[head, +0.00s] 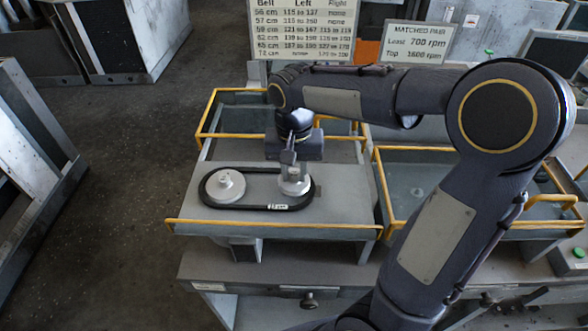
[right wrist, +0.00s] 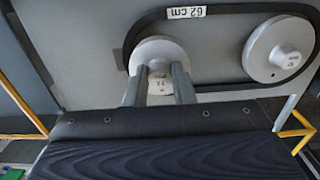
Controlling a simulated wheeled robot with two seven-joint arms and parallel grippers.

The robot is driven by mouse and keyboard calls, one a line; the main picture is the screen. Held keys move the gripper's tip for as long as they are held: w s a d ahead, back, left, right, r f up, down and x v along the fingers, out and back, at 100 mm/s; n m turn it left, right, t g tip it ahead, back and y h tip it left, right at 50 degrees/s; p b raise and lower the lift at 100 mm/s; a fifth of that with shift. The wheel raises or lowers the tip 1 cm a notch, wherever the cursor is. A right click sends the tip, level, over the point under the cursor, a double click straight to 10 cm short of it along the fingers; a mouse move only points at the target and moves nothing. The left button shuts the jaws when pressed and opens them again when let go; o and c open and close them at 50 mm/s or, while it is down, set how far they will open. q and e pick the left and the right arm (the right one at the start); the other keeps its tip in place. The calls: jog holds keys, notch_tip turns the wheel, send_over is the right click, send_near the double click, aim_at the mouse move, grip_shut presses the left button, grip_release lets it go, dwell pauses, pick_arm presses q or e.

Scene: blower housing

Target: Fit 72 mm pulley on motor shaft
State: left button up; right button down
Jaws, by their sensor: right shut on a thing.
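My right gripper (head: 291,170) points down over the right end of a grey plate and is shut on the hub of a pale grey pulley (head: 297,187). In the right wrist view, the two fingers (right wrist: 159,86) sit on either side of the marked hub of this pulley (right wrist: 146,53). The pulley is at or just above the plate; the motor shaft under it is hidden, so I cannot tell how it is seated. A second pale pulley (head: 226,185) sits at the plate's left end. My left gripper is out of view.
A black belt (head: 247,207) with a white length label lies around both pulleys. The grey plate (head: 200,217) has a yellow front rail (head: 270,228). Yellow-rimmed trays (head: 430,165) stand behind and to the right. Two signs (head: 305,28) (head: 418,44) stand at the back.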

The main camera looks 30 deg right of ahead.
jog(key=shift+f, duration=0.3)
jog(key=shift+f+b, duration=0.2)
jog(key=shift+b, duration=0.15)
jog(key=shift+f, duration=0.25)
jog(key=shift+f+b, duration=0.25)
jog(key=shift+b, duration=0.1)
dwell(0.4)
jog(key=c, duration=1.1)
grip_release()
jog(key=shift+c, duration=0.2)
jog(key=shift+r, duration=0.15)
jog(key=shift+r+p, duration=3.3)
jog(key=shift+r, duration=0.35)
